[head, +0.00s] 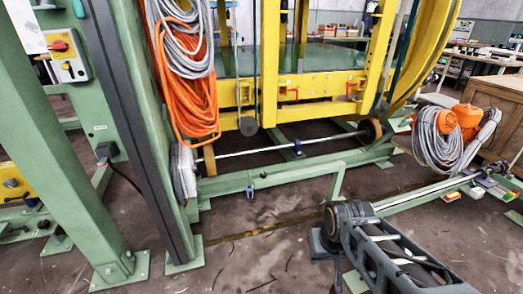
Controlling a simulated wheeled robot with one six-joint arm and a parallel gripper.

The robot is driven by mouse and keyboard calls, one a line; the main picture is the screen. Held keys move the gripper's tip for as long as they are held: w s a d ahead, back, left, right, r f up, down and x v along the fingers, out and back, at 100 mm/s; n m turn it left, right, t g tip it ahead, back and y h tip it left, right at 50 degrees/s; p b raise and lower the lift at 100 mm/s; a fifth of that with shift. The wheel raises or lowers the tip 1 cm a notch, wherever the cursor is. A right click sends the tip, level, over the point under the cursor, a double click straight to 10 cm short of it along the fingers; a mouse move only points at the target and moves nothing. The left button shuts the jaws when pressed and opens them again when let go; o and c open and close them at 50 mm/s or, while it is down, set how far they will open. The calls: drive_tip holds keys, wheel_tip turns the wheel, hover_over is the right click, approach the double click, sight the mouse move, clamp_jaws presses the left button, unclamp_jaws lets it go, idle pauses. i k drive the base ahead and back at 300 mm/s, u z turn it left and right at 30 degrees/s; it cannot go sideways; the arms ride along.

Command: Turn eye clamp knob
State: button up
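No part is clear enough to name surely as the eye clamp knob. A small blue clamp-like piece (250,191) hangs at the green lower beam in the middle of the head view. Another blue piece (297,148) sits on the silver shaft (260,149) behind that beam. Both are too small to show a knob.
Green posts (60,150) stand at the left, with a switch box (67,55) on one. Orange and grey cables (185,90) hang beside the yellow frame (270,70). A wooden cabinet (495,115) stands at the right. The brown floor (270,260) in front is mostly clear.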

sight(263, 175)
drive_tip(key=i, duration=1.1)
drive_tip(key=u, duration=0.85)
